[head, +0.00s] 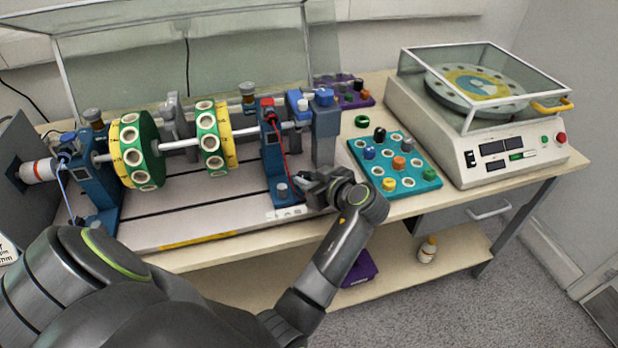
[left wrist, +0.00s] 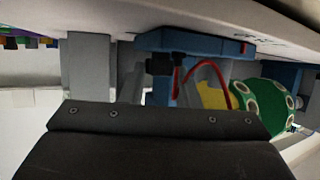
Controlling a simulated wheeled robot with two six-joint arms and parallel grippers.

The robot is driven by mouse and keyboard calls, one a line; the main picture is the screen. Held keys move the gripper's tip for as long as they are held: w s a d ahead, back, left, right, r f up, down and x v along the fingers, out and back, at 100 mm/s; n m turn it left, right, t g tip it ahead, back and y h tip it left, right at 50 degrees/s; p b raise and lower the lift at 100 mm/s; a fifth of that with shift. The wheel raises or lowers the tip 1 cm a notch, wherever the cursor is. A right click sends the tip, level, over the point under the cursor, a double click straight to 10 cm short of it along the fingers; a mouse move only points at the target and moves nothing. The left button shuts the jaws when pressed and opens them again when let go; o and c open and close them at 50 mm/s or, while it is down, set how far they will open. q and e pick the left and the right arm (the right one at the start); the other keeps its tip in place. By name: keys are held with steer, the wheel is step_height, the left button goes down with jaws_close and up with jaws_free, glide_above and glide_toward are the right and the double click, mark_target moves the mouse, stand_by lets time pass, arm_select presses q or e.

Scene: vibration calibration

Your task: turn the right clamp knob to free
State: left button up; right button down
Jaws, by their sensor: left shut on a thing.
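The right blue bearing pedestal (head: 274,150) stands on the grey machine bed, with a red cable down its side. The right clamp knob (head: 283,189) is a small grey-blue knob low on the pedestal's foot, facing the front. My left gripper (head: 303,183) reaches it from the right and is shut on it; the fingertips are small and the exact contact is hard to see. In the left wrist view, my dark gripper body fills the lower part and hides the fingertips and the knob. The blue pedestal foot (left wrist: 190,42) shows just beyond. My right gripper is not in view.
A shaft with two green-and-yellow discs (head: 135,150) lies left of the gripper. A grey-blue post (head: 325,130) stands close behind it. A teal tray (head: 418,180) with several knobs and a covered balance machine (head: 490,150) are to the right.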

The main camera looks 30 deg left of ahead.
arm_select(q)
steer(key=shift+c, duration=0.7)
steer(key=shift+w+f+n+g+b, duration=0.1)
steer(key=shift+w+n+g+b, duration=0.1)
steer(key=shift+n+g+b, duration=0.4)
steer(key=shift+y, duration=0.4)
steer(key=shift+g, duration=0.3)
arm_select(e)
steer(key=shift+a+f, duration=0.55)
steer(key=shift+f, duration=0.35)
arm_select(q)
steer(key=o, duration=1)
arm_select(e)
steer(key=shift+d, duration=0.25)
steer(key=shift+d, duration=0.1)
